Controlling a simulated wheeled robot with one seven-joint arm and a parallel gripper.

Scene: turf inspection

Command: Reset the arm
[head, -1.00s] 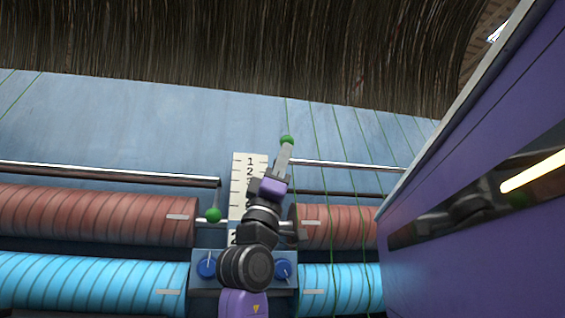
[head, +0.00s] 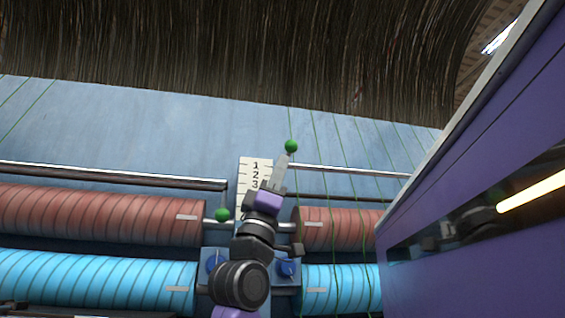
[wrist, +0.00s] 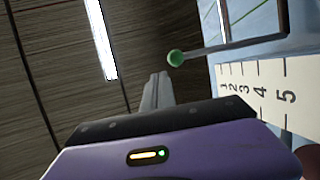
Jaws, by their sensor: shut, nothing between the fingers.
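My gripper (head: 286,158) points up toward the roll from the lower middle of the head view. Its grey fingers are closed together and empty. In the wrist view the fingertips (wrist: 158,76) sit left of and below a green ball knob (wrist: 176,58), with a small gap in the picture. The same knob (head: 291,146) shows just above the fingertips in the head view; whether they touch cannot be told there. A second green ball knob (head: 222,215) hangs lower, left of my arm.
A numbered white scale (head: 248,172) is partly hidden behind my arm. Red rolls (head: 100,215) and blue rolls (head: 90,280) lie below, with blue dials (head: 287,267) between. A purple wall (head: 490,240) closes the right side. A dark bristly surface (head: 220,50) hangs above.

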